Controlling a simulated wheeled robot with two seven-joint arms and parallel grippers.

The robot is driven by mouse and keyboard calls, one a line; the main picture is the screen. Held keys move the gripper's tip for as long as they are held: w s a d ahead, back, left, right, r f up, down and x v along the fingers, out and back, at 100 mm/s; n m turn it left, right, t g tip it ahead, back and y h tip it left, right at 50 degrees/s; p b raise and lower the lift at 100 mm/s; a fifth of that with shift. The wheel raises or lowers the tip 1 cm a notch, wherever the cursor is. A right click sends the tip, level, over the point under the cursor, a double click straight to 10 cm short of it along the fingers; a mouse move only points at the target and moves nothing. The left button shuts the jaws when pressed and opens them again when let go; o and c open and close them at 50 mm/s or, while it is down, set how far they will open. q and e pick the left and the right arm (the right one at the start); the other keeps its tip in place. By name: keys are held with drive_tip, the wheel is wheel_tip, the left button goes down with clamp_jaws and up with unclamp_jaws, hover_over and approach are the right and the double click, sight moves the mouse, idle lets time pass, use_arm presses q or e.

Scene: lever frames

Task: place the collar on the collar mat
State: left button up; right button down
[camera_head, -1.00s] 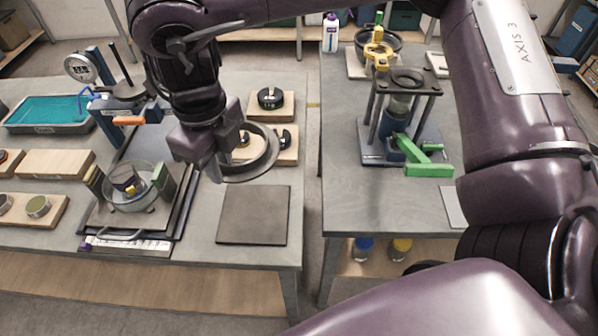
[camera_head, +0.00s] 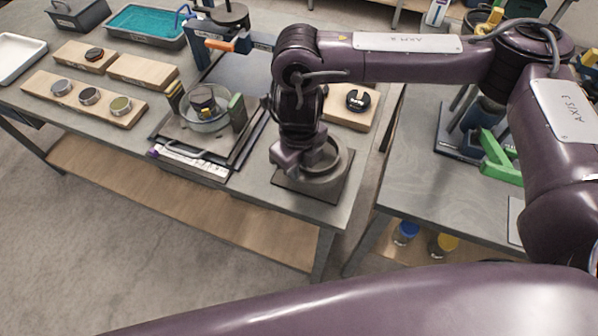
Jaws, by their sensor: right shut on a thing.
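The collar is a wide grey metal ring (camera_head: 338,174). My right gripper (camera_head: 296,166) points down and is shut on the left side of its wall. The collar mat, a dark square (camera_head: 306,190), lies near the front right corner of the left table. My left gripper is not in view.
Left of the mat stands a fixture with a clear bowl (camera_head: 206,118). Behind the mat is a wooden block with a black ring (camera_head: 357,101). The table's front edge is close. A gap separates the right table, which holds a green-handled press (camera_head: 497,155).

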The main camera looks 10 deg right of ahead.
wheel_tip(320, 180, down, 3)
drive_tip(key=shift+f, duration=0.1)
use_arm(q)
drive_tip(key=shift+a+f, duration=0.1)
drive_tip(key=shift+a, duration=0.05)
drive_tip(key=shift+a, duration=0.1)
use_arm(e)
drive_tip(key=shift+f+b, duration=0.15)
drive_tip(key=shift+b, duration=0.15)
drive_tip(key=c, duration=1.4)
unclamp_jaws()
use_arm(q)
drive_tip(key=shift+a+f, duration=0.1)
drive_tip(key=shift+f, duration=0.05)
use_arm(e)
drive_tip(key=shift+o, duration=0.2)
